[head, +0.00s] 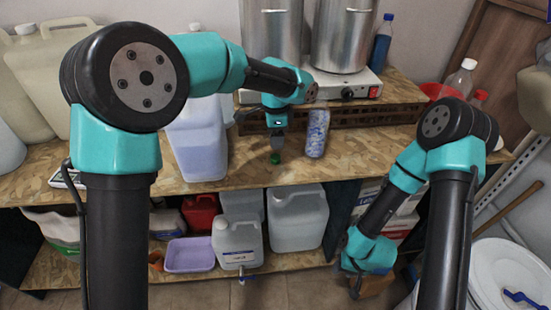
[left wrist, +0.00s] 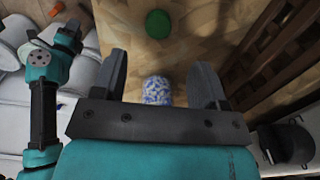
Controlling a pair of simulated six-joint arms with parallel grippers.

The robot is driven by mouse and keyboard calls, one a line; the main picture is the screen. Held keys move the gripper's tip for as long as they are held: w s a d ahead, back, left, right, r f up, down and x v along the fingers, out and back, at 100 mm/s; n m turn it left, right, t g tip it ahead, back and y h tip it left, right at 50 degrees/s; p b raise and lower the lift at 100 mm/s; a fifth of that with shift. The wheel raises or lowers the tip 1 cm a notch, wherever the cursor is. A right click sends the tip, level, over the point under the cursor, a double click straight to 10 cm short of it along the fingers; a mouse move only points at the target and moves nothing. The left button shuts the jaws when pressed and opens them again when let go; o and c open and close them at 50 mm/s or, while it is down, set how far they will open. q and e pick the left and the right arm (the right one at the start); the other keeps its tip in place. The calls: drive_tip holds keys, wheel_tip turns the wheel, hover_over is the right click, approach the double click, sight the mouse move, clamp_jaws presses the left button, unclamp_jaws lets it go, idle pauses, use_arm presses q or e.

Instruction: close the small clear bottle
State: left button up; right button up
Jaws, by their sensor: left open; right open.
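The small clear bottle (head: 317,134), with blue and white contents, stands upright near the back of the wooden worktop. A green cap (head: 275,158) lies on the worktop to its left, apart from it. My left gripper (head: 277,147) is open and empty, pointing down just above the cap and left of the bottle. In the left wrist view the bottle (left wrist: 157,90) shows between the fingers and the cap (left wrist: 158,24) beyond them. The bottle's mouth is too small to make out. My right gripper (head: 354,284) hangs low in front of the shelf, open, its fingers partly hidden.
A large translucent jug (head: 197,140) stands left of the bottle. A wooden slatted rack (head: 375,116) and a hotplate (head: 340,86) with steel pots are behind. A lower shelf holds jugs and a purple basin (head: 190,255).

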sight(276, 157)
use_arm(q)
drive_tip(key=shift+f, duration=1.5)
drive_tip(key=shift+s+f, duration=0.15)
drive_tip(key=shift+f, duration=2.45)
drive_tip(key=c, duration=1)
